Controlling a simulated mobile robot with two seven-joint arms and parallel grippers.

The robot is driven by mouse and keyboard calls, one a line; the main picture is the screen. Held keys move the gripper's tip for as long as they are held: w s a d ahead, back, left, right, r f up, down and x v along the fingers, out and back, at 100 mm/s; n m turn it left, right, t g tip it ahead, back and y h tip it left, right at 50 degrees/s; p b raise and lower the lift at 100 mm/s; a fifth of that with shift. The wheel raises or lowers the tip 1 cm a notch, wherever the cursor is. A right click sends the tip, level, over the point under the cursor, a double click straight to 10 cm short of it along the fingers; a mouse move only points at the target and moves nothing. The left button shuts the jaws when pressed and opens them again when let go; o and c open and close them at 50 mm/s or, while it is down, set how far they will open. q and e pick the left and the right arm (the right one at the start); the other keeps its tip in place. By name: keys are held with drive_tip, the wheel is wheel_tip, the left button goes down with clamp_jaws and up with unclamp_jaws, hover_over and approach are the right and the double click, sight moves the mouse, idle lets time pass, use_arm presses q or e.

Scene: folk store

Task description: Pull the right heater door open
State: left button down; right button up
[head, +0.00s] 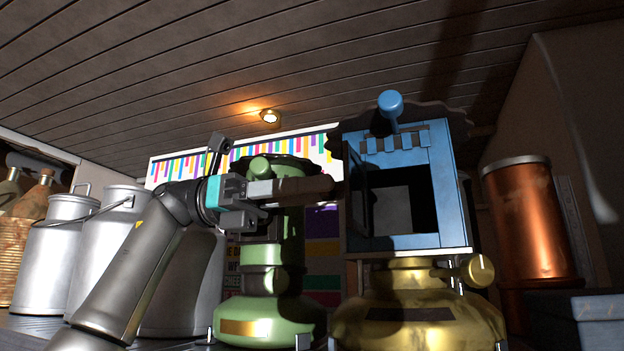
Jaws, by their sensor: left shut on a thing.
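The right heater (402,160) is a blue box with a scalloped top and a blue knob, standing on a brass-coloured base. Its front shows a dark square opening (398,208). The heater door (360,195) stands swung out at the opening's left side, seen nearly edge-on. My left gripper (272,190) is left of it, in front of the green heater (268,254). It is shut on a brown handle (307,188) that reaches toward the door. Whether the handle joins the door is hard to tell. My right gripper is not in view.
Metal milk cans (102,240) stand at the left, behind my left arm. A copper cylinder (526,218) and a grey-blue box (590,318) are at the right. The brass-coloured base (420,310) and the green heater stand close together.

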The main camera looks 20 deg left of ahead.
use_arm(q)
drive_tip(key=shift+a+r, duration=0.15)
idle(0.4)
drive_tip(key=c, duration=0.6)
unclamp_jaws()
drive_tip(key=shift+o, duration=0.2)
drive_tip(key=a, duration=0.7)
drive_tip(key=shift+w+a, duration=0.25)
drive_tip(key=shift+w, duration=0.1)
